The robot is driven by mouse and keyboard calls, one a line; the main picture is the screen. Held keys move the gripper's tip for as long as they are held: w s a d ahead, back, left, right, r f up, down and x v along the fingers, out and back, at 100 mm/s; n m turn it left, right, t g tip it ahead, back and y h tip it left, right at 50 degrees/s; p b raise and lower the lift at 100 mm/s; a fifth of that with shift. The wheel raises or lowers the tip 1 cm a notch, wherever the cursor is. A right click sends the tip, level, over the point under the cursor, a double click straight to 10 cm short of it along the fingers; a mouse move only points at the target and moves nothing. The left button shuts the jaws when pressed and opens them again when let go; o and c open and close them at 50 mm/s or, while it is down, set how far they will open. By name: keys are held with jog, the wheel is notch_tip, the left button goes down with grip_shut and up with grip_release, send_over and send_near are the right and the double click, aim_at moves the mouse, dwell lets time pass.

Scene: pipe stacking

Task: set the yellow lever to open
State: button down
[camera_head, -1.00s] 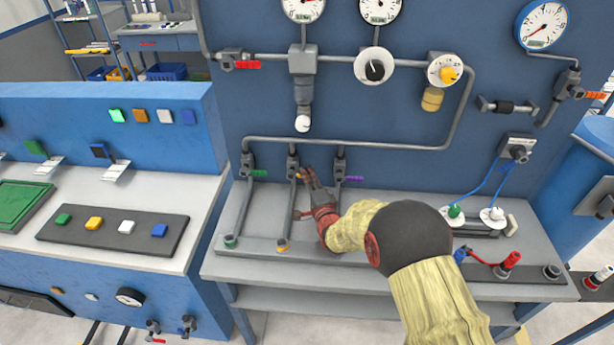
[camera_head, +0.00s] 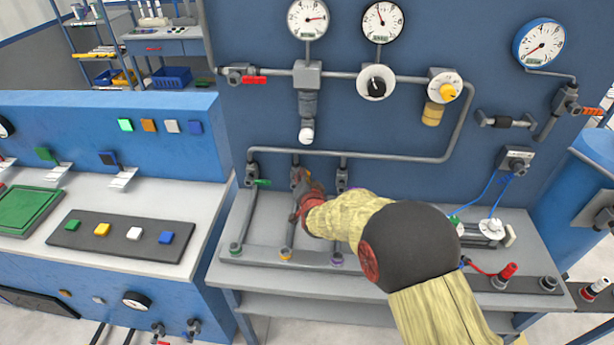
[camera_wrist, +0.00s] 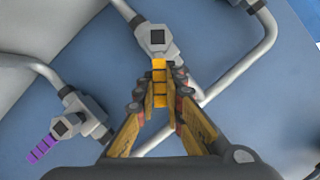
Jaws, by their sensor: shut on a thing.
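The yellow lever (camera_wrist: 159,84) sticks out from the grey body of the middle valve (camera_wrist: 155,40) in the wrist view. It points down in that picture, at a slant to its pipe. My gripper (camera_wrist: 158,83) is shut on the lever, one finger on each side. In the head view my gripper (camera_head: 304,185) is at the middle valve (camera_head: 297,173) of three on the blue panel. My gripper and wrist hide the lever there.
The green-lever valve (camera_head: 262,183) is just left of my gripper. The purple-lever valve (camera_head: 342,178) is close on the right, its purple lever (camera_wrist: 43,148) clear in the wrist view. Pipes run down to the grey bench, and gauges and knobs sit above.

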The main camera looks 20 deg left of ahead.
jog(key=shift+s+a+r+n+h+p, duration=0.2)
jog(key=shift+a+r+n+h+p, duration=0.2)
jog(key=shift+n+p, duration=0.55)
jog(key=p, duration=0.2)
jog(key=a+n+h+p, duration=0.1)
jog(key=p, duration=0.1)
jog(key=shift+s+r+p, duration=0.15)
jog(key=shift+r+p, duration=0.1)
jog(key=shift+p, duration=0.1)
jog(key=shift+a+n+h+p, duration=0.3)
jog(key=shift+n+h+p, duration=0.25)
jog(key=shift+p, duration=0.65)
jog(key=p, duration=0.1)
jog(key=n+h+p, duration=0.1)
jog(key=shift+s+a+f+p, duration=0.1)
jog(key=shift+a+f+p, duration=0.05)
jog(key=shift+a+p, duration=0.25)
jog(key=c, duration=1.8)
grip_release()
jog(key=shift+c, duration=0.2)
jog(key=shift+a, duration=0.1)
